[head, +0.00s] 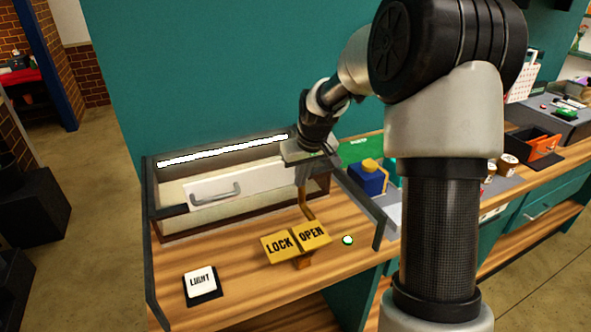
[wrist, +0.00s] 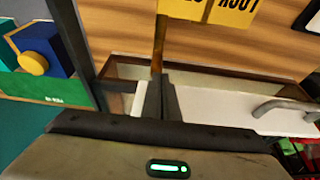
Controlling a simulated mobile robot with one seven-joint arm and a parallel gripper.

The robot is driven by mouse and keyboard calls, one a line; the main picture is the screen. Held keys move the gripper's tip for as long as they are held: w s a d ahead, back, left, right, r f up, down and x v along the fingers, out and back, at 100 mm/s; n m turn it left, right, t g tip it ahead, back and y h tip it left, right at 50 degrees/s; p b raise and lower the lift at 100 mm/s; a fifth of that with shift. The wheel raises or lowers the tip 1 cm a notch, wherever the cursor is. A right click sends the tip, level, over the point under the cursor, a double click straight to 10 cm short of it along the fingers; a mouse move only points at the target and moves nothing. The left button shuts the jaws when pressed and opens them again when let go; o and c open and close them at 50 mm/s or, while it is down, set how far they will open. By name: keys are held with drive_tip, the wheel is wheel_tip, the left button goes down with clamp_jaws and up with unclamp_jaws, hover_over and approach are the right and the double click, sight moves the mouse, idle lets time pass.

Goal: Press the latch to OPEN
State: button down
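The latch is a yellow rocker with a LOCK plate (head: 279,244) on the left and an OPEN plate (head: 312,234) on the right, on the wooden counter. The OPEN plate looks slightly higher in the picture. Both plates show upside down and cut off at the top edge of the wrist view. My gripper (head: 302,182) is behind and above the plates, apart from them. Its dark fingers (wrist: 161,88) look closed together, pointing down. A thin brass-brown bar (wrist: 158,45) runs between the fingertips and the OPEN plate; I cannot tell whether the fingers touch it.
Behind the latch is a case with a white front and a grey handle (head: 216,195), under a lit strip (head: 222,151). A LIGHT switch (head: 201,283) is at front left. A small green-white light (head: 348,240) is right of the latch. A blue box (head: 369,180) stands beyond the dark side frame.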

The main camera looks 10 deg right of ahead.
drive_tip(key=shift+w+d+f, duration=0.15)
drive_tip(key=shift+d+f, duration=0.4)
drive_tip(key=shift+d, duration=0.1)
drive_tip(key=shift+w+d+f+b, duration=0.1)
drive_tip(key=shift+d+f+b, duration=0.45)
drive_tip(key=shift+d, duration=0.15)
drive_tip(key=w+p+v, duration=0.1)
drive_tip(key=p+v, duration=0.1)
drive_tip(key=v, duration=1.1)
drive_tip(key=shift+d+r, duration=0.35)
drive_tip(key=shift+r, duration=0.1)
